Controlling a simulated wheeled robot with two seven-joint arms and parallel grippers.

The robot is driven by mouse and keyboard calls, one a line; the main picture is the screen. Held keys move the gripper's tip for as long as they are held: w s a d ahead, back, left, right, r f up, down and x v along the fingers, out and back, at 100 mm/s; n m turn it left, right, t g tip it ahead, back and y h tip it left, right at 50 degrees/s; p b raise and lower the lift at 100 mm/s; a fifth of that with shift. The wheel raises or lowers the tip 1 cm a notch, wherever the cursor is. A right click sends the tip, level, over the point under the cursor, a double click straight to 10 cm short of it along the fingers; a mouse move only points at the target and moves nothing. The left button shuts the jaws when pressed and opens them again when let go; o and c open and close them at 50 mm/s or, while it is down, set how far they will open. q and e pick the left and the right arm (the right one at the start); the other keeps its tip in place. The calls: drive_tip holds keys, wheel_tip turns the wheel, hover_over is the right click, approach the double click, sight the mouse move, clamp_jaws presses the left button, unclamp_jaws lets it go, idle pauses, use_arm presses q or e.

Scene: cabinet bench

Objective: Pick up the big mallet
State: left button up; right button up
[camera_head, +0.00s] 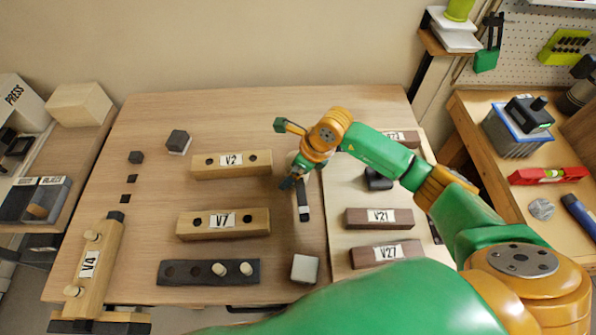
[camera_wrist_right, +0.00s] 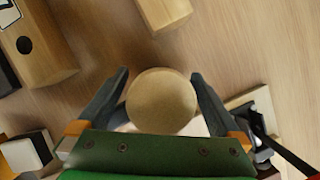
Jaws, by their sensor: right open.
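My right gripper (camera_head: 291,182) reaches down over the middle of the bench, just right of the V2 block. In the wrist view its fingers (camera_wrist_right: 160,76) are apart, one on each side of a round tan wooden piece (camera_wrist_right: 162,100). A gap shows on the left, and I cannot tell whether the right finger touches it. I cannot tell whether either is the big mallet. My left gripper is out of view.
Wooden blocks V2 (camera_head: 232,164) and V7 (camera_head: 223,223) lie to the left. Dark blocks V21 (camera_head: 379,218) and V27 (camera_head: 386,253) lie on the right.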

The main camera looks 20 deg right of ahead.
drive_tip(key=shift+f, duration=0.1)
drive_tip(key=shift+w, duration=0.1)
drive_tip(key=c, duration=1.5)
wheel_tip(320, 180, up, 3)
drive_tip(key=shift+r, duration=0.1)
drive_tip(key=shift+c, duration=0.2)
drive_tip(key=s+r, duration=0.1)
drive_tip(key=s+r+b, duration=0.1)
drive_tip(key=s+r, duration=0.1)
drive_tip(key=shift+s+d+r+b, duration=0.2)
drive_tip(key=shift+d+r+b, duration=0.1)
drive_tip(key=shift+r, duration=0.1)
drive_tip(key=s+d+r+b, duration=0.1)
drive_tip(key=s+r+b, duration=0.3)
drive_tip(key=s, duration=0.6)
drive_tip(key=shift+v, duration=1.1)
